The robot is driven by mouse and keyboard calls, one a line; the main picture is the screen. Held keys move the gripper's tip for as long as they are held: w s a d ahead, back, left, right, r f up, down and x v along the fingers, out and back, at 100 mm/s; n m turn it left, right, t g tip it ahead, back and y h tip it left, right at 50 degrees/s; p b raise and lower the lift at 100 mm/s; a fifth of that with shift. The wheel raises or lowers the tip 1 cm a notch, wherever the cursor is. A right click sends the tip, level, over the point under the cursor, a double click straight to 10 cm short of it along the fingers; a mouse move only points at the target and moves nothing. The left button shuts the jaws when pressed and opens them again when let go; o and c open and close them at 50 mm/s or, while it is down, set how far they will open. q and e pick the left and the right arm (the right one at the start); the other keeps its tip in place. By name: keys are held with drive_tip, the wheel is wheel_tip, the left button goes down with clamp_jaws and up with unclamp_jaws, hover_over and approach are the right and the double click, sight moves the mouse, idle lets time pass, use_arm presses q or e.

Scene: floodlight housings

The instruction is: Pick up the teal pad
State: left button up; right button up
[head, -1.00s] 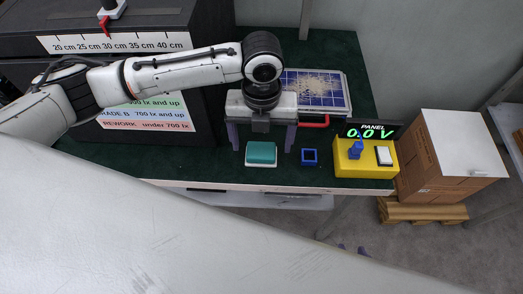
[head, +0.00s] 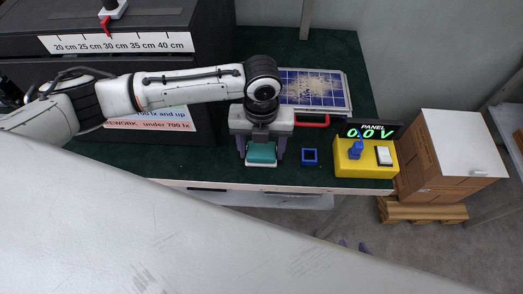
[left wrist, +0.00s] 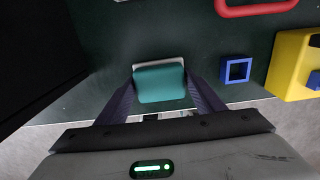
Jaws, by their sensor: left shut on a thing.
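The teal pad (head: 262,152) sits on a white base (head: 262,164) near the table's front edge. My left gripper (head: 263,158) has come down over it and is shut on the pad, one finger at each side. In the left wrist view the teal pad (left wrist: 160,84) lies between the two dark purple fingers (left wrist: 162,85), with the white base showing at its far edge. Two purple tips of my right gripper (head: 354,246) show low in the head view, beyond the table edge; the rest is hidden behind my white arm.
A blue square frame (head: 309,157) lies just right of the pad. Further right is a yellow box (head: 366,170) with a blue knob, a white switch and a panel display (head: 371,131) reading 0.0 V. Behind are a solar panel (head: 335,92) and a red handle (head: 312,125). A black housing stands left.

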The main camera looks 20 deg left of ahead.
sight(262, 149)
use_arm(q)
wheel_tip(262, 149, up, 10)
drive_tip(key=shift+r, duration=0.1)
idle(0.4)
